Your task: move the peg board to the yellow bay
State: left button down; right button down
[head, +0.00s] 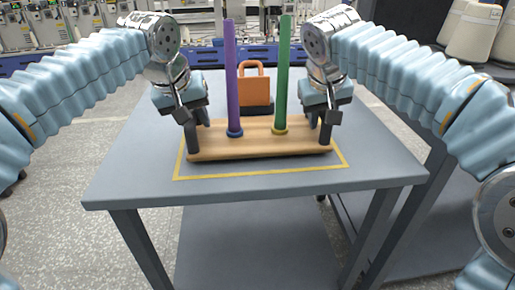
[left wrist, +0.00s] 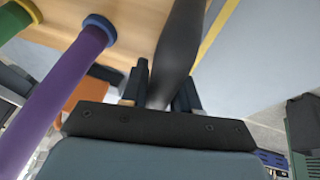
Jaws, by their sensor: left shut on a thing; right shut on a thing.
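The peg board (head: 255,146) is a pale wooden board with a purple peg (head: 232,80) in a blue collar and a green peg (head: 281,75) in a yellow collar, both upright. My left gripper (head: 192,118) is shut on the dark handle at its left end; the left wrist view shows this handle (left wrist: 180,45) between the fingers. My right gripper (head: 327,114) is shut on the right-end handle. The yellow bay (head: 262,174) is a yellow outline on the table. The board appears over or within it; its back line is hidden. I cannot tell whether the board touches the table.
An orange block with a loop handle (head: 254,91) stands on a dark base behind the board, between the pegs. The grey table (head: 120,165) is clear left and right of the outline. Another dark surface with cones (head: 473,35) stands at the right. Machines line the back.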

pick_arm(q)
jog(key=shift+f+b, duration=0.3)
jog(key=shift+f, duration=0.25)
pick_arm(e)
jog(key=shift+f, duration=0.55)
pick_arm(q)
jog(key=c, duration=0.8)
grip_release()
jog(key=shift+c, duration=0.2)
pick_arm(e)
jog(key=c, duration=0.8)
grip_release()
jog(key=shift+c, duration=0.2)
pick_arm(q)
jog(key=shift+r, duration=0.1)
pick_arm(e)
jog(key=shift+r, duration=0.15)
pick_arm(q)
jog(key=v, duration=1.2)
pick_arm(e)
jog(key=v, duration=1.2)
